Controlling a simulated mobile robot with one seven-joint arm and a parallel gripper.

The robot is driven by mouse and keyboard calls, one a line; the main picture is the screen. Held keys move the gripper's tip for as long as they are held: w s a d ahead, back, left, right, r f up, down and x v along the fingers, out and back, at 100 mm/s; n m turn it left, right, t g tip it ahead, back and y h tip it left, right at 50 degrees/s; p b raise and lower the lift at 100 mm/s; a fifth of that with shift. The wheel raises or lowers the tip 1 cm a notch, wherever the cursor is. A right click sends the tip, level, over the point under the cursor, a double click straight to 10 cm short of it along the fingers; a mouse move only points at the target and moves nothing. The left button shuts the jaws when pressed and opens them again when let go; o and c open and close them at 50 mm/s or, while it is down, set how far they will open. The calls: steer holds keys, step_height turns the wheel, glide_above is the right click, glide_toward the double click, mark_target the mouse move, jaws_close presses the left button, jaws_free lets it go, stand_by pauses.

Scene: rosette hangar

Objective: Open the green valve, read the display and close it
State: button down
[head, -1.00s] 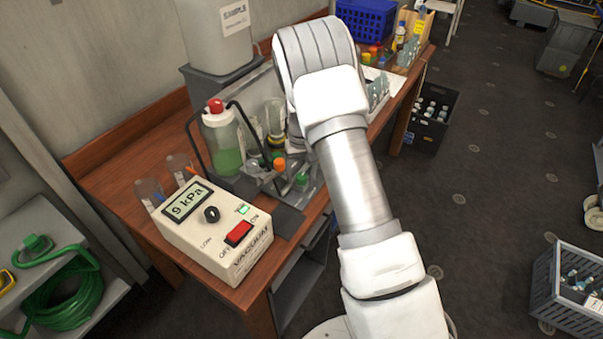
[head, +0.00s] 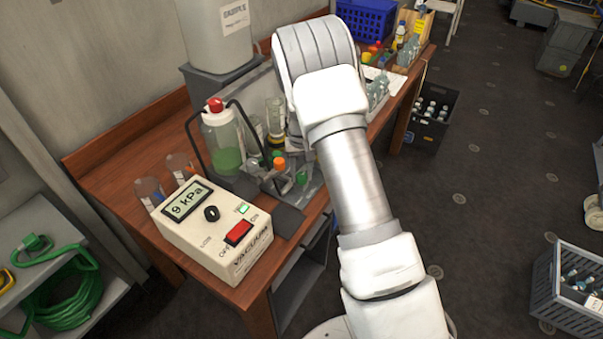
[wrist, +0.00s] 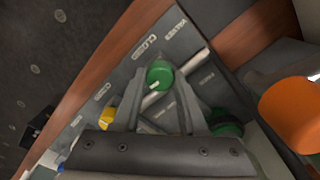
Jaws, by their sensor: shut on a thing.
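In the wrist view a round green valve knob (wrist: 160,73) with a small white mark sits between my fingertips. My gripper (wrist: 160,82) is shut on it. A grey panel under it carries white lettering, including "CLOSED". A second green knob (wrist: 226,122), a yellow knob (wrist: 107,118) and a large orange knob (wrist: 292,112) are around the gripper. In the head view an orange knob (head: 279,164) and a green knob (head: 302,178) show left of my arm, which hides much of the panel. The display (head: 187,201) on the cream vacuum box reads 9 kPa.
The vacuum box (head: 217,230) has a red switch (head: 239,233) and stands at the bench's near end. A bottle of green liquid (head: 224,140) and glassware stand close left of my arm. Crates (head: 570,290) lie on the floor at right; the floor between is mostly clear.

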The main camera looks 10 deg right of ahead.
steer(key=m+b, duration=0.1)
steer(key=m, duration=0.7)
steer(key=shift+m, duration=0.3)
steer(key=m, duration=0.4)
steer(key=shift+r, duration=0.1)
steer(key=shift+m+p, duration=0.3)
steer(key=shift+m, duration=1.8)
steer(key=shift+c, duration=2.2)
jaws_free()
